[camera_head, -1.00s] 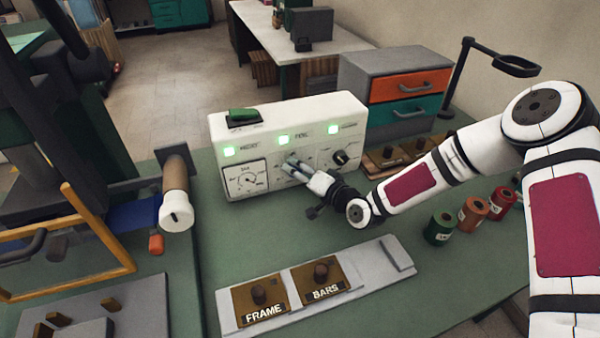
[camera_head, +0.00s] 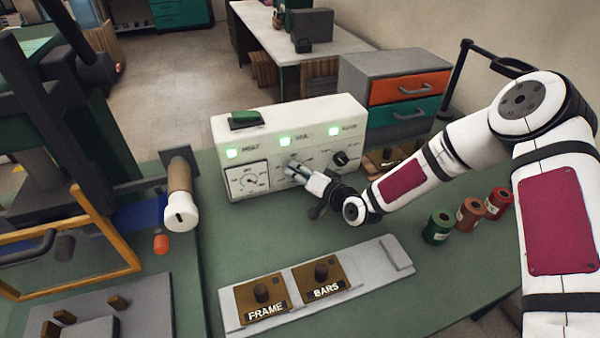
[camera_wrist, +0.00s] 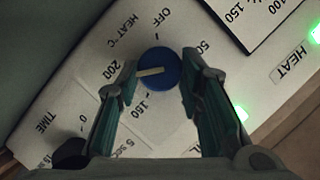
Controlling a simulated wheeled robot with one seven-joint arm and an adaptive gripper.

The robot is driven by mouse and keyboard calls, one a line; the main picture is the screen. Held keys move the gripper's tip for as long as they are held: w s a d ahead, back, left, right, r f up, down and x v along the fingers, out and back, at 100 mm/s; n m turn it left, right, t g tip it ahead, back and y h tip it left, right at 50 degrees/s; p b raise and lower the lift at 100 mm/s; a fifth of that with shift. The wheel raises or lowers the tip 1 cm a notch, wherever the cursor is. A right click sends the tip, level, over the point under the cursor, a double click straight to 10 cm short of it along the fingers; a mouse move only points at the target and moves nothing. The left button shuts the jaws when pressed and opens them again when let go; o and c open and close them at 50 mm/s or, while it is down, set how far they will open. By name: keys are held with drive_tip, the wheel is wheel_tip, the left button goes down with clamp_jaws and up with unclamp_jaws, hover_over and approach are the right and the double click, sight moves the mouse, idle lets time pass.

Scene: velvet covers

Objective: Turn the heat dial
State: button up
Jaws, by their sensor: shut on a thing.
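The heat dial (camera_wrist: 161,68) is a round blue knob with a cream pointer line, on the white control box (camera_head: 232,132). In the wrist view the line lies nearly level and reaches the dial's left edge, on the side of the printed 200. OFF is printed above it, 50 to its right and 150 below. My gripper (camera_wrist: 160,76) is shut on the dial, one finger on each side. In the head view my gripper (camera_head: 295,169) reaches the box's middle panel from the front right and hides the dial.
The box has green lights, a green switch (camera_head: 245,118), a gauge (camera_head: 249,180) and a black dial (camera_head: 341,158). A plate with FRAME and BARS blocks (camera_head: 375,258) lies in front. Several spools (camera_head: 439,228) stand right. A press with a roller handle (camera_head: 178,190) stands left.

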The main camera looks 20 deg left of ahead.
drive_tip(key=n+h+p, duration=0.1)
drive_tip(key=n+p, duration=0.1)
drive_tip(key=n, duration=0.1)
drive_tip(key=n+t+h+p, duration=0.1)
drive_tip(key=p, duration=0.1)
drive_tip(key=shift+s+a+r+h, duration=0.3)
drive_tip(key=shift+r, duration=0.05)
drive_tip(key=n+t+h+p, duration=0.1)
drive_tip(key=n+p, duration=0.1)
drive_tip(key=n, duration=0.1)
drive_tip(key=shift+f+h, duration=0.1)
drive_tip(key=shift+h, duration=0.2)
drive_tip(key=o, duration=1.2)
drive_tip(key=shift+c, duration=0.2)
drive_tip(key=v, duration=1.1)
drive_tip(key=shift+s, duration=0.45)
drive_tip(key=shift+d, duration=0.15)
